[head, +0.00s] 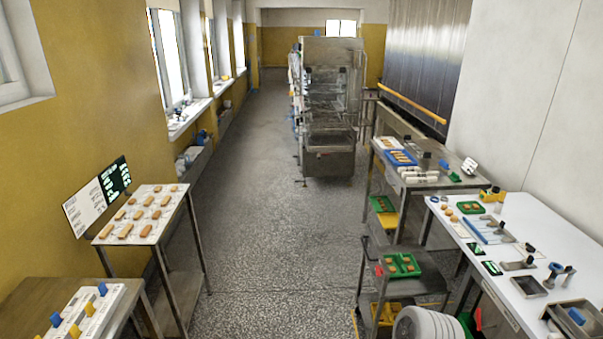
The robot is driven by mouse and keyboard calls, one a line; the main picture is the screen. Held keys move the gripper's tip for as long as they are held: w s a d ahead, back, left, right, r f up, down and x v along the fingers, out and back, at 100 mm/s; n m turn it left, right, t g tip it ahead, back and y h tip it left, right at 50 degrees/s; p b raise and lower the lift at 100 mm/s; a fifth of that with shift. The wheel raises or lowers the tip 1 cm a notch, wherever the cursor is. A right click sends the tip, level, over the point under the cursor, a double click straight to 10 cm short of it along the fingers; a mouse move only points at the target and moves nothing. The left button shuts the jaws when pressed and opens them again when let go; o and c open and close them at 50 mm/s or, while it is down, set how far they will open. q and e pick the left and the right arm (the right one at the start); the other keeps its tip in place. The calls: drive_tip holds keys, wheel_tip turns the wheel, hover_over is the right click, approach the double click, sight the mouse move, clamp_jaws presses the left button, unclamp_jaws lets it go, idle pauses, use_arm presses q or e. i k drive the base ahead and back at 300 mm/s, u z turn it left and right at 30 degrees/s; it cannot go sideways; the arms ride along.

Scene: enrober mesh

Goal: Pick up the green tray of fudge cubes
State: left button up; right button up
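A green tray (387,271) with several small orange-brown pieces in it sits on the top of a low grey cart at the right of the head view. A smaller green tray (460,209) with brown-orange pieces lies on the white table, farther back. A third green tray (376,204) sits on a lower shelf under the far steel table. I cannot tell from here which of these pieces are fudge cubes. Neither of my grippers shows in the view.
The cart (428,287) stands left of the white table (562,243); a white round tub (428,322) is in front of it. A steel table (181,200) with bars stands at left. The speckled floor (270,240) between is clear. A large machine (330,160) stands farther back.

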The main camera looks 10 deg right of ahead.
sight(399, 265)
drive_tip(key=z, duration=0.15)
drive_tip(key=i, duration=2)
drive_tip(key=z, duration=1.35)
drive_tip(key=i, duration=1.15)
drive_tip(key=z, duration=0.6)
